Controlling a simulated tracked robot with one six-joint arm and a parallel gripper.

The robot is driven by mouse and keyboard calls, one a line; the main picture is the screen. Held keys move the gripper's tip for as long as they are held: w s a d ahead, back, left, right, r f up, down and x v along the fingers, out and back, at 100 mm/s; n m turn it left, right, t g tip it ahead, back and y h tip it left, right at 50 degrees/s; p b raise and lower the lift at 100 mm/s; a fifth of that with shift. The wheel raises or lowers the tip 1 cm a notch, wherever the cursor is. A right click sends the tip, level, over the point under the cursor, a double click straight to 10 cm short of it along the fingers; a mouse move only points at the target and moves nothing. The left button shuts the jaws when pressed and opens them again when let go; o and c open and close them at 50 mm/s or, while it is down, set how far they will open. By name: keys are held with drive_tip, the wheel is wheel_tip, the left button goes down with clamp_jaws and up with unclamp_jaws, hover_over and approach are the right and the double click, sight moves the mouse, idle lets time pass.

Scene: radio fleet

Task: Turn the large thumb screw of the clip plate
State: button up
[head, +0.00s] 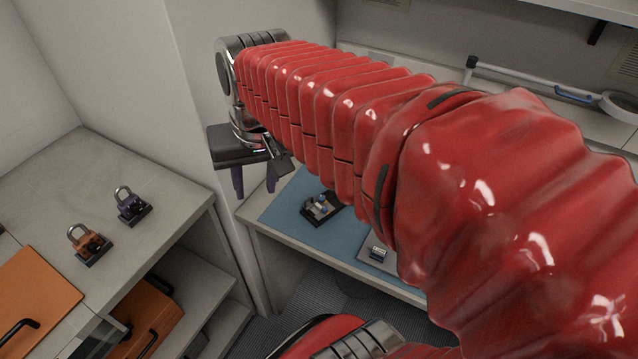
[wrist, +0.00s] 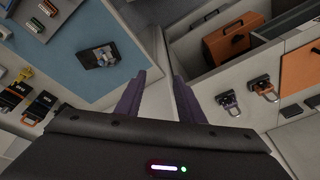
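A small dark plate with metal parts, which looks like the clip plate (head: 318,209), lies on the blue mat (head: 283,207) in the head view. It also shows in the wrist view (wrist: 103,57), at upper left on the mat. My gripper (head: 254,182) is up in the air to the left of the plate, with purple fingers pointing down. In the wrist view its fingers (wrist: 159,92) are spread apart with nothing between them.
A purple padlock (head: 132,205) and an orange padlock (head: 90,243) stand on the left counter. An orange case (head: 150,312) is in the compartment below. My red arm hides much of the right bench.

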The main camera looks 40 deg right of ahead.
drive_tip(key=w+d+f+m+g+y, duration=0.1)
drive_tip(key=w+d+m, duration=0.2)
drive_tip(key=d, duration=0.3)
drive_tip(key=w+d+f+m+g+y, duration=0.1)
drive_tip(key=w+d+m+g, duration=0.15)
drive_tip(key=d, duration=0.35)
drive_tip(key=m+y, duration=0.3)
drive_tip(key=m, duration=0.3)
hover_over(322, 197)
drive_tip(key=w+d, duration=0.1)
drive_tip(key=d, duration=0.5)
wheel_tip(322, 197, down, 6)
drive_tip(key=shift+w+d+f+g, duration=0.1)
drive_tip(key=shift+w+f+g, duration=0.1)
drive_tip(key=shift+g, duration=0.05)
drive_tip(key=shift+f, duration=0.1)
drive_tip(key=x, duration=1.3)
drive_tip(key=shift+f, duration=0.4)
clamp_jaws()
